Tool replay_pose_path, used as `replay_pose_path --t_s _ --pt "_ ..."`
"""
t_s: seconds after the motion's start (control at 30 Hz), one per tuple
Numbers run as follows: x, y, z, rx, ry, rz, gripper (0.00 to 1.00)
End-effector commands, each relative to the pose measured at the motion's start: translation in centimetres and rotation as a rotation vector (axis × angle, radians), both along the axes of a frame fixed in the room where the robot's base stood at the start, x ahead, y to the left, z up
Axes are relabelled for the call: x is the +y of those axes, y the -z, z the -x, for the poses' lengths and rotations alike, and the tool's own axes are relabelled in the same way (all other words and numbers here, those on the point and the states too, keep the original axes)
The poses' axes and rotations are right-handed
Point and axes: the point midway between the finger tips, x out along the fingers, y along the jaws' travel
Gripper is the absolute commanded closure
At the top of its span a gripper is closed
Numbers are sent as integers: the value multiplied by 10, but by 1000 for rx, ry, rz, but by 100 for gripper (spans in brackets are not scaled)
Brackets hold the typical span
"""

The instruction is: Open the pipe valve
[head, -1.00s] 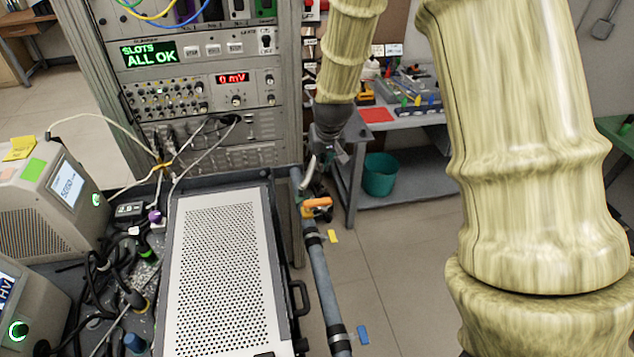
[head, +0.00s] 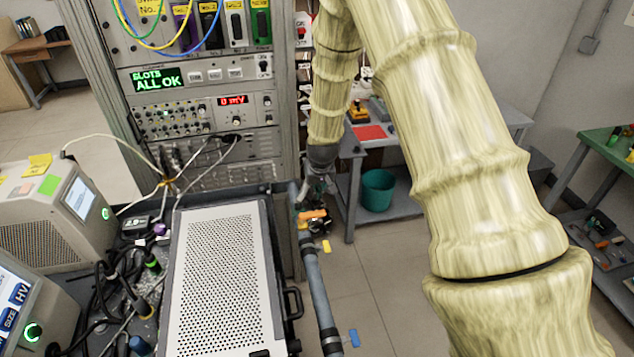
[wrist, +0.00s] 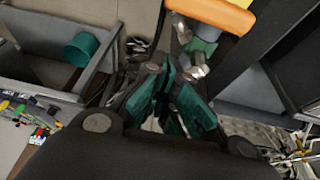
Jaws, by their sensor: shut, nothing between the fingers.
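A grey-blue pipe (head: 318,290) runs along the right side of the perforated metal box. An orange valve handle (head: 312,216) sits on its upper part in the head view, lying roughly crosswise to the pipe. In the wrist view, the handle (wrist: 215,12) is at the top edge, partly cut off. My gripper (head: 318,192) is right beside the valve in the head view, its fingers small and hard to make out. In the wrist view, my gripper's (wrist: 172,88) teal-padded fingers are shut and empty, below the handle. I cannot tell whether they touch the valve.
A yellow tab (head: 326,246) and a blue tab (head: 353,338) stick out from the pipe lower down. The perforated box (head: 222,285) is left of the pipe, and an instrument rack (head: 205,75) stands behind. A teal bin (head: 377,190) is under the bench. Floor right of the pipe is clear.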

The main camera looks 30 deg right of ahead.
Motion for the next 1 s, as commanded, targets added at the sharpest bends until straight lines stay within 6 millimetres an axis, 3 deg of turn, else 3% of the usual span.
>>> replay_pose_path --t_s 0.17,0.5,1.0 --pt "-1 18 -6 6 -1 0 100" --pt "8 15 28 5 0 0 100" --pt "9 17 33 4 3 0 100"
